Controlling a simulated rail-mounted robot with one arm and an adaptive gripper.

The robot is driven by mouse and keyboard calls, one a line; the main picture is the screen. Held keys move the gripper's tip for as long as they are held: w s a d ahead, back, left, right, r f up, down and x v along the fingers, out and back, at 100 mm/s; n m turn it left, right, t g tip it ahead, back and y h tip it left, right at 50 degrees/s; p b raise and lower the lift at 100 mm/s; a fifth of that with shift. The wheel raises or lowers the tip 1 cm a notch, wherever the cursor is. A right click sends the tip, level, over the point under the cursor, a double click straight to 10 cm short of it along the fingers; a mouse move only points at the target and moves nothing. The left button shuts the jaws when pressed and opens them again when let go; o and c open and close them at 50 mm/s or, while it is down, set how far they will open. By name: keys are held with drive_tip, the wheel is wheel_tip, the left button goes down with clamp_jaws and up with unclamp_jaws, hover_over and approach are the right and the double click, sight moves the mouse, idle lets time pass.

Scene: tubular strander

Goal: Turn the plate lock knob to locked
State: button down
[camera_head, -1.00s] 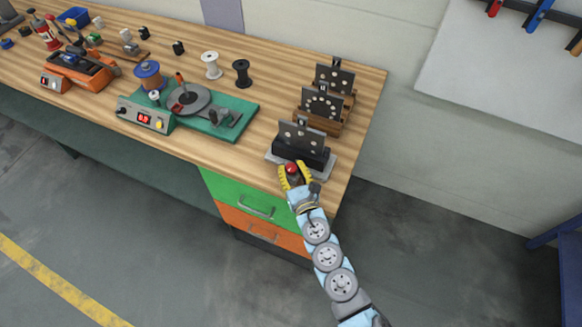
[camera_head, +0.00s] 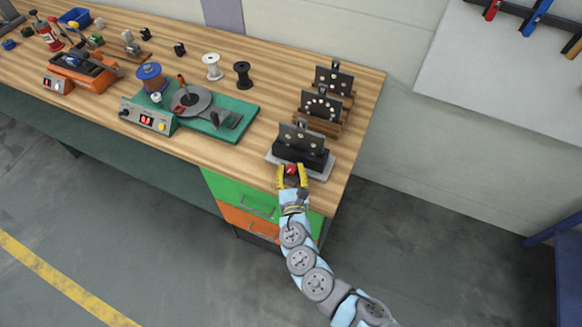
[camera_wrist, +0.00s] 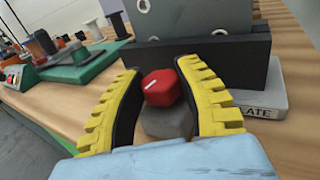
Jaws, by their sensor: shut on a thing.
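The red plate lock knob (camera_wrist: 159,87) with a white pointer line sits on a grey block in front of the plate holder. It also shows small in the head view (camera_head: 291,169). My gripper (camera_head: 292,173) is at the bench's front edge with its yellow ribbed fingers on either side of the knob, shut on it. In the wrist view a narrow gap seems to show beside the knob. The dark plate (camera_head: 300,138) stands upright in a black holder (camera_head: 303,157) on a light grey base (camera_wrist: 262,104) whose label reads "LATE" at its visible end.
Behind the holder, a wooden rack (camera_head: 325,118) holds more dark plates. To the left are a green-based machine (camera_head: 222,123) and two spools, white (camera_head: 212,66) and black (camera_head: 242,74). The bench top between them and the holder is clear.

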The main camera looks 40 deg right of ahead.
drive_tip(key=shift+r+m+g+h+p, duration=0.15)
drive_tip(key=shift+m+g+h+p, duration=0.4)
drive_tip(key=shift+m+g+h, duration=0.2)
drive_tip(key=shift+w+a+m+g+h+p, duration=0.1)
drive_tip(key=shift+m+g+h+p, duration=0.8)
drive_tip(key=shift+m+g+h, duration=1.25)
drive_tip(key=shift+m+g, duration=0.5)
drive_tip(key=shift+g, duration=1)
drive_tip(key=shift+f+m+g+h+b, duration=0.15)
drive_tip(key=shift+m+g+b, duration=0.1)
drive_tip(key=shift+m+g, duration=0.45)
drive_tip(key=shift+f+m+g+h+b, duration=0.15)
drive_tip(key=shift+m+g, duration=0.25)
drive_tip(key=shift+g, duration=0.6)
drive_tip(key=shift+m+g+b, duration=0.9)
drive_tip(key=shift+g+b, duration=0.5)
drive_tip(key=m+g+b, duration=0.2)
drive_tip(key=g+b, duration=0.1)
drive_tip(key=b, duration=0.2)
drive_tip(key=shift+r+m+g+y+b, duration=0.1)
drive_tip(key=shift+m+g+y+b, duration=0.7)
drive_tip(key=shift+g+b, duration=1)
drive_tip(key=shift+r+m+g+y+b, duration=0.1)
drive_tip(key=shift+m+g+y+b, duration=0.7)
drive_tip(key=shift+b, duration=1.85)
